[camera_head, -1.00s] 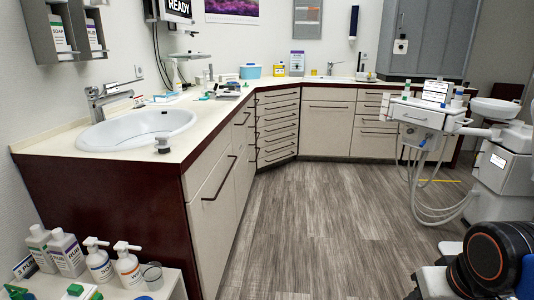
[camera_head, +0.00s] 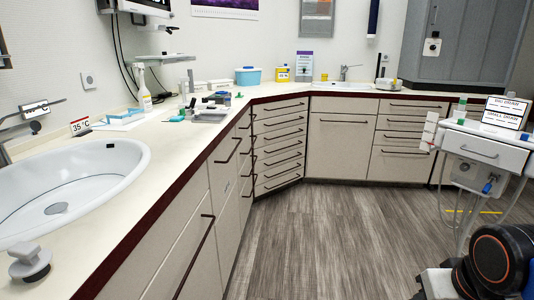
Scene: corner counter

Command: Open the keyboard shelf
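A thin pale shelf (camera_head: 165,57) sticks out from the wall below a monitor (camera_head: 146,7), at the upper left above the counter; it looks like the keyboard shelf. I cannot tell from here whether it is open or shut. The monitor is cut off by the top edge of the picture. My gripper is not in view; only a rounded black and orange part of my arm shows at the lower right.
The corner counter (camera_head: 180,138) runs along the left and back, with a white sink (camera_head: 85,175) at near left and small items below the shelf. A dental unit (camera_head: 484,150) stands at the right. The wood-look floor (camera_head: 310,235) is clear in the middle.

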